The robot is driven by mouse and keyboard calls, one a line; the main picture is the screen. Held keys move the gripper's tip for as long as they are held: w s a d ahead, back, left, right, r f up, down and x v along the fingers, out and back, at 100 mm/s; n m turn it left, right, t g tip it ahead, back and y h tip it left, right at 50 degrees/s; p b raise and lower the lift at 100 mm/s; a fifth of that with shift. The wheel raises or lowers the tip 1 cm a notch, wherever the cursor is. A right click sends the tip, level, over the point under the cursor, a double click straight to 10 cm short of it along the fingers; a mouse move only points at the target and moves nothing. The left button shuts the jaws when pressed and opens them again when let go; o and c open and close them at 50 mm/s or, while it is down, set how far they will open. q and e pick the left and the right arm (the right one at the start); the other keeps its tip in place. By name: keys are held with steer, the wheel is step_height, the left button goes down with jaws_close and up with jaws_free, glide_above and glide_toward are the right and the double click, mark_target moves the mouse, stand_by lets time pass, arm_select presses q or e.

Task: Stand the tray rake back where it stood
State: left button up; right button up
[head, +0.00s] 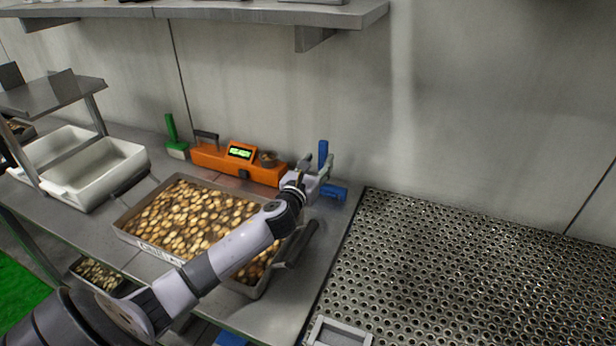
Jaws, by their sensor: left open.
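The blue tool, which I take to be the tray rake, shows its upright handle (323,154) and its low blue head (334,192) at the back of the steel bench, near the wall. It looks upright. My left gripper (318,176) is open right at it, and its body hides the tool's middle. I cannot tell whether the fingers touch the handle. My right gripper is not in view.
A metal tray (127,232) of brownish pieces lies under my left arm. An orange scale (210,158) and a green upright tool (171,128) stand behind it. White bins (95,182) are left. A perforated surface (470,260) to the right is mostly clear. A shelf (270,10) hangs above.

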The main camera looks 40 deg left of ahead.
arm_select(q)
steer(key=v, duration=0.8)
steer(key=shift+b, duration=0.3)
steer(key=shift+w+r, duration=0.1)
